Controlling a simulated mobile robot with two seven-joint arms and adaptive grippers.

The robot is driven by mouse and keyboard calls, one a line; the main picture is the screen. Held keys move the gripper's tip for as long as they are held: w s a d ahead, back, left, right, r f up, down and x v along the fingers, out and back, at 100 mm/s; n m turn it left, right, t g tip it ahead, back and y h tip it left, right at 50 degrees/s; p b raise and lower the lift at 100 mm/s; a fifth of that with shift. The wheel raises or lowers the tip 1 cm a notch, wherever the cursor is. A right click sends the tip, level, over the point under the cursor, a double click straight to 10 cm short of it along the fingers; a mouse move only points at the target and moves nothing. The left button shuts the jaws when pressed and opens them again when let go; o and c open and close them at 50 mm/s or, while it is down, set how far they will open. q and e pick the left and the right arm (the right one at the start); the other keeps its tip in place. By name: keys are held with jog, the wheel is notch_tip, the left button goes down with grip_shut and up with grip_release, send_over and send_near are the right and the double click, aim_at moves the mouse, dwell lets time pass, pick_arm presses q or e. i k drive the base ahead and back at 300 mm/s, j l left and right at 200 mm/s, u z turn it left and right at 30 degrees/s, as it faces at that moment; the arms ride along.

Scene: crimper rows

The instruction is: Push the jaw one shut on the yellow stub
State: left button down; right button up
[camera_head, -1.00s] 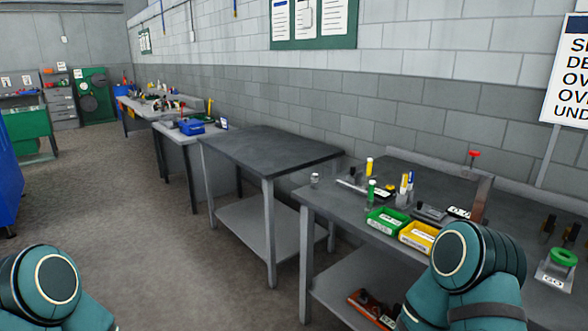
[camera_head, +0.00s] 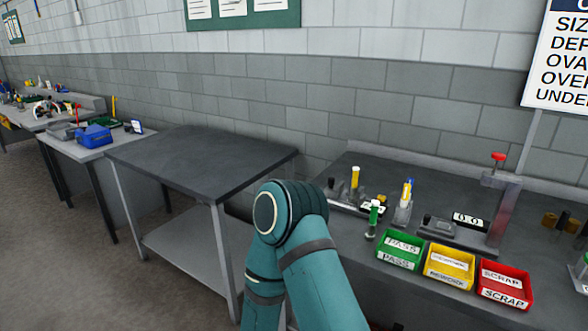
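One of my teal arms rises from the bottom centre, in front of the gap between the two benches. Neither of my grippers shows.
A green-topped bottle (camera_head: 373,214) and a pen holder (camera_head: 403,210) stand on the bench. Green (camera_head: 398,264), yellow (camera_head: 447,280) and red bins (camera_head: 504,302) line its front. A red-knobbed stand (camera_head: 503,205) is behind. The dark table (camera_head: 205,150) to the left is bare.

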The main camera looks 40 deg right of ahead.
aim_at(332, 190)
jog(key=i+z, duration=0.35)
jog(key=i+j+z, duration=0.2)
jog(key=z, duration=0.15)
jog(key=i+j+z, duration=0.25)
jog(key=i+z, duration=0.15)
jog(key=i+j+z, duration=0.15)
jog(key=z, duration=0.2)
jog(key=i+j+z, duration=0.15)
jog(key=z, duration=0.25)
jog(key=j+z, duration=0.35)
jog(key=i, duration=0.05)
